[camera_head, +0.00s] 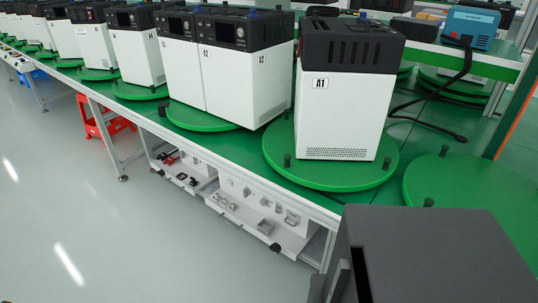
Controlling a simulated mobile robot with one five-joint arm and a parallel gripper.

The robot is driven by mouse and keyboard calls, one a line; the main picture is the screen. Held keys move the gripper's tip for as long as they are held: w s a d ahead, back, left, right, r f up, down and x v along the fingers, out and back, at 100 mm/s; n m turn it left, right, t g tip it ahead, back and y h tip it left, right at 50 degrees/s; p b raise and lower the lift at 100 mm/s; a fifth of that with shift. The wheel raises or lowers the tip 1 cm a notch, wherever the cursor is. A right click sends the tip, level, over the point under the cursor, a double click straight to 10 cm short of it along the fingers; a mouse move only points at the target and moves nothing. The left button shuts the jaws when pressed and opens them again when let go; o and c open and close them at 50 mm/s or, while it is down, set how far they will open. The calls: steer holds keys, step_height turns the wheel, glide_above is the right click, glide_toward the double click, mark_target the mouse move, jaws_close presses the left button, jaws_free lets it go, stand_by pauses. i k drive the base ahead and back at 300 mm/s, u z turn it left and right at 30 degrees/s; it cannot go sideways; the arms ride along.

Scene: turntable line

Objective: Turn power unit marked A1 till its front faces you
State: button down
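The power unit marked A1 (345,112) stands upright on a round green turntable (275,158) at the right of the middle. It has a white body and a black top section. The wide face toward me carries an A1 label, dark vent slots above and a small grille low down. No screen shows on this face. The face with the screen is hidden. Black pegs (287,160) stand up from the turntable's rim. The fingers of my gripper do not show; a large dark grey block at the bottom right seems to be part of my arm.
A unit marked A2 (270,85) stands close left on its own turntable, with several more units beyond. An empty green turntable (470,185) lies to the right. A black cable (430,128) runs behind A1. A red stool (92,122) stands below; the floor at left is clear.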

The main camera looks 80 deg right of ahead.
mark_target(278, 146)
steer(key=u, duration=1.85)
steer(key=i, duration=0.7)
steer(key=z, duration=3.45)
